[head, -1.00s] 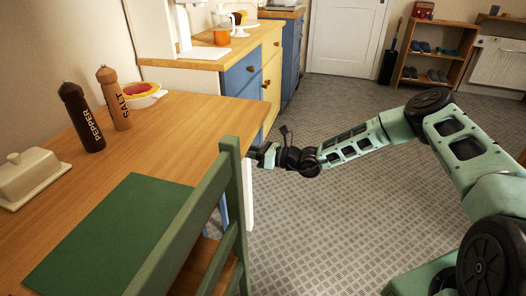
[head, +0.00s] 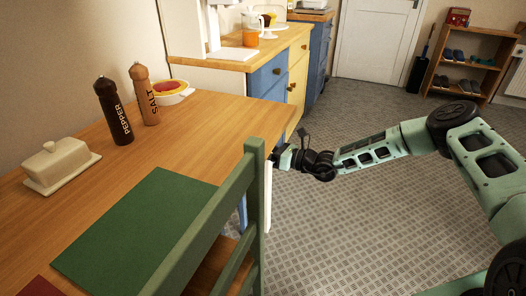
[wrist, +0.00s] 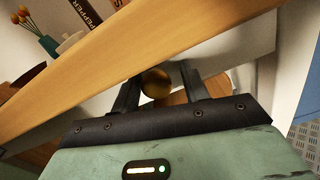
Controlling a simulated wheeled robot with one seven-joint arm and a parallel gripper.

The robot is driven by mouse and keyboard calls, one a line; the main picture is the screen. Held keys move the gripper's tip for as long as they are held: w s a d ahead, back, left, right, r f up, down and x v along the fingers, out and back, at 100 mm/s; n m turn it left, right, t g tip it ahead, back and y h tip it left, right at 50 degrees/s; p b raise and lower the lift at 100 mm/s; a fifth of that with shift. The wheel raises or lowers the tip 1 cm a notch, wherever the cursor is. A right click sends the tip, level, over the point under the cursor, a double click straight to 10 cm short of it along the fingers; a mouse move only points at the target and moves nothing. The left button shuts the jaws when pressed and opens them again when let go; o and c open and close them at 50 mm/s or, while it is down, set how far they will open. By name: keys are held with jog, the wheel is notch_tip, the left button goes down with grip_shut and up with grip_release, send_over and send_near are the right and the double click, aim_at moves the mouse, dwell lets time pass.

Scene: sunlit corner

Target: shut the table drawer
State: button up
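The wooden table (head: 215,120) fills the left of the head view. My gripper (head: 283,157) is at its right edge, just below the top and beyond the green chair. In the wrist view the table's edge (wrist: 130,58) crosses above my gripper (wrist: 158,88). A pale panel (wrist: 235,50) below the edge looks like the drawer front. The chair and my gripper hide much of the drawer, and I cannot tell how far out it stands.
The green chair (head: 252,185) stands close to my gripper at the table's side. A pepper mill (head: 115,112), a salt mill (head: 144,95), a bowl (head: 172,92), a butter dish (head: 58,165) and a green mat (head: 140,225) are on the table.

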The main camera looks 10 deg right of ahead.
jog(key=shift+s+a+r, duration=0.1)
jog(key=shift+s+a, duration=0.15)
jog(key=shift+a, duration=0.15)
jog(key=shift+s+d, duration=0.1)
jog(key=p+v, duration=0.1)
jog(key=v, duration=1.6)
jog(key=shift+d, duration=0.4)
